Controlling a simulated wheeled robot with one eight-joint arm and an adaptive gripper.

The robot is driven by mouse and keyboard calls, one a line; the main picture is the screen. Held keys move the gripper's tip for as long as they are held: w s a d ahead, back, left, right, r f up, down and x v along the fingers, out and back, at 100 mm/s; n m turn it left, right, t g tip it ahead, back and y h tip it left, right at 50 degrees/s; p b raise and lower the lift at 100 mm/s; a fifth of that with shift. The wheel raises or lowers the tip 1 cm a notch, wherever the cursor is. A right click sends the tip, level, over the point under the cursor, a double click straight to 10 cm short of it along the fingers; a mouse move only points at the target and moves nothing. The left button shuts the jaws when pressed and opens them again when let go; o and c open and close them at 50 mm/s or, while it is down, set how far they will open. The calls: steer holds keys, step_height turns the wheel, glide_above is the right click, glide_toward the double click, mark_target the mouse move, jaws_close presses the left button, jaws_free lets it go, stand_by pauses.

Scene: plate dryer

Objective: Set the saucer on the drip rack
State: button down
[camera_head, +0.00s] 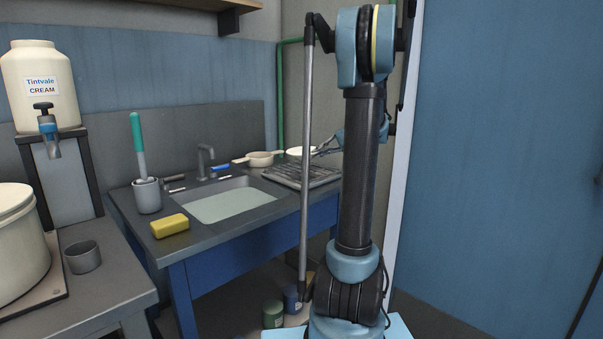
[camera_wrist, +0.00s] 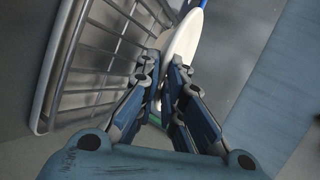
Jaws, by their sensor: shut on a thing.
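The white saucer (camera_head: 295,151) shows at the back right of the counter in the head view, partly hidden by my arm. My gripper (camera_head: 318,151) is shut on its right edge. In the wrist view the saucer (camera_wrist: 184,38) stands out beyond my fingertips (camera_wrist: 164,72), seen nearly edge-on. The metal drip rack (camera_head: 282,174) lies flat to the right of the sink, below the saucer in the head view. The rack's bars (camera_wrist: 100,47) fill the left of the wrist view. The saucer seems raised off the bars, but I cannot tell the gap.
A pale handled pan (camera_head: 260,159) sits behind the rack, close to the saucer's left. The sink (camera_head: 225,203), tap (camera_head: 205,158), yellow sponge (camera_head: 170,225) and grey cup (camera_head: 147,196) with a green-handled brush are further left. The rack's visible bars look empty.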

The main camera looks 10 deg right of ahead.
step_height(320, 180, up, 3)
glide_above(318, 171)
steer(key=shift+s+r, duration=0.1)
steer(key=shift+s, duration=0.2)
steer(key=shift+w, duration=0.2)
step_height(318, 171, down, 10)
steer(key=shift+r, duration=0.25)
steer(key=c, duration=2)
jaws_free()
